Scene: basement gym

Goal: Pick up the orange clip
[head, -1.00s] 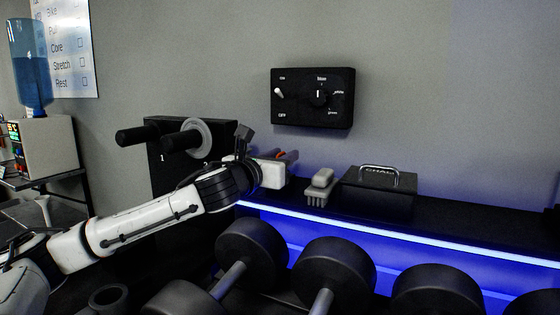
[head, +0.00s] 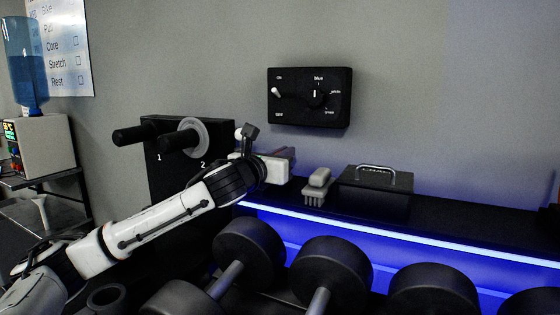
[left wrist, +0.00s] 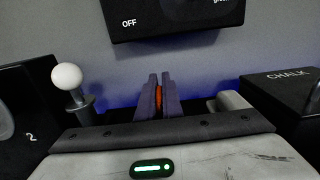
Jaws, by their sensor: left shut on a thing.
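My left gripper (head: 284,160) is over the back of the dark shelf, near the wall, in the head view. Its fingers (left wrist: 159,95) are shut on the orange clip (left wrist: 159,98). Only a thin orange strip of the clip shows between the fingers in the left wrist view, and the rest is hidden by them. In the head view the clip is hidden behind the gripper. My right gripper is not in view.
A grey brush (head: 317,187) and a black chalk box (head: 376,192) stand right of the gripper. A control panel (head: 309,97) hangs above. A white ball knob (left wrist: 67,77) is on the left. Several dumbbells (head: 332,270) lie in front.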

